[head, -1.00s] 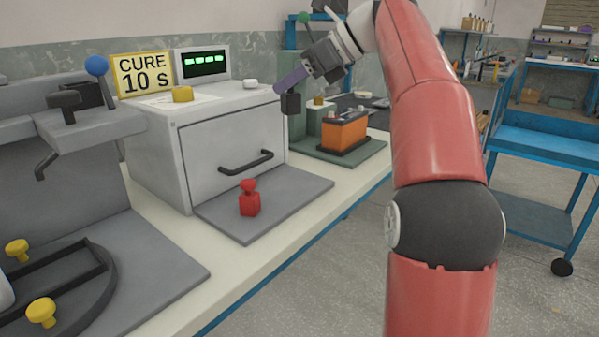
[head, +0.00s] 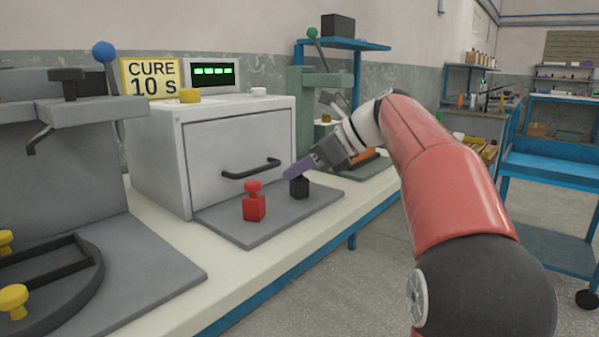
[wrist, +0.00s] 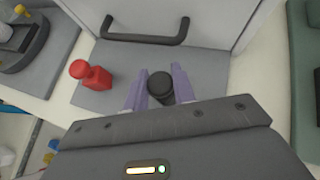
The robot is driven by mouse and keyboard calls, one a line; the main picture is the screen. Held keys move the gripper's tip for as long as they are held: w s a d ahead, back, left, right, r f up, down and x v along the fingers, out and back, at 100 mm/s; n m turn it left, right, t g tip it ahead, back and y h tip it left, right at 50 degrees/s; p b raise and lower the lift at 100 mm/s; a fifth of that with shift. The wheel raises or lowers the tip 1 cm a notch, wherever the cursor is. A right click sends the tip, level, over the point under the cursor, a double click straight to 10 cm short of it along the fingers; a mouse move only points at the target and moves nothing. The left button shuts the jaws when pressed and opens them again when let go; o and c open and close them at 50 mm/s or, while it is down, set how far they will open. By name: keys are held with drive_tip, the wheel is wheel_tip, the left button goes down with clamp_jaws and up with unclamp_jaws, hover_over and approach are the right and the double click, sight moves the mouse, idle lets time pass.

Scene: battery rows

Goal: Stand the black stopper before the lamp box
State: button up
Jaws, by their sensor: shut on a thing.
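The black stopper (head: 299,187) is at the grey mat in front of the lamp box, right of the red stopper. In the wrist view the black stopper (wrist: 160,87) shows from above between the purple fingers. My gripper (head: 298,170) is shut on its top; I cannot tell whether its base touches the mat. The lamp box (head: 240,150) is the white cabinet with a closed front door and a black handle (head: 250,169). The red stopper (head: 254,203) stands upright on the mat, and also shows in the wrist view (wrist: 90,75).
The grey mat (head: 240,232) lies before the door, with bare room around both stoppers. A grey fixture with yellow knobs (head: 13,300) is at the left. A green press (head: 310,95) stands behind my gripper. The blue-edged bench front (head: 270,277) drops to the floor.

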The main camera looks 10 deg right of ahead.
drive_tip(key=o, duration=1)
drive_tip(key=shift+f, duration=0.1)
drive_tip(key=shift+d+r, duration=0.15)
drive_tip(key=shift+r, duration=0.15)
drive_tip(key=p+v, duration=0.3)
drive_tip(key=v, duration=0.8)
drive_tip(key=shift+s+d+r, duration=0.15)
drive_tip(key=shift+d, duration=0.1)
